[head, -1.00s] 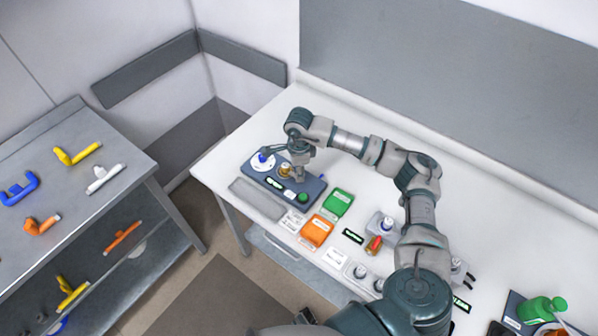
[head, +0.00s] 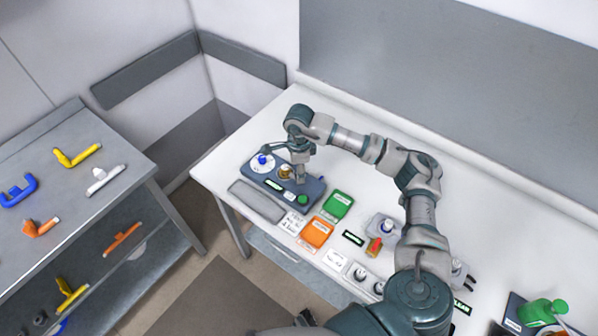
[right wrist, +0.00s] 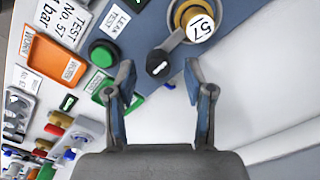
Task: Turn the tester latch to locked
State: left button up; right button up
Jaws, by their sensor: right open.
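The tester (head: 314,187) is a blue-grey block at the left end of the white bench. It carries a white disc with a blue knob (head: 263,159), a brass fitting and a green button (head: 302,200). In the right wrist view the brass fitting (right wrist: 196,20) bears a "57" label. The latch, a grey lever with a black knob (right wrist: 158,63), runs from beside that fitting. My right gripper (right wrist: 160,80) is open over the tester, and the black knob shows between its fingertips, with gaps on both sides. Contact is not visible.
A green tray (head: 338,205) and an orange tray (head: 317,232) lie right of the tester. A grey strip (head: 256,202) lies along its front. Small fittings stand farther right on the bench. A grey shelf unit (head: 120,150) with coloured handles stands left. Bare bench lies behind the tester.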

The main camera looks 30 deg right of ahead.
notch_tip(320, 180, up, 10)
jog(key=shift+r, duration=0.15)
jog(key=shift+w, duration=0.1)
dwell(0.4)
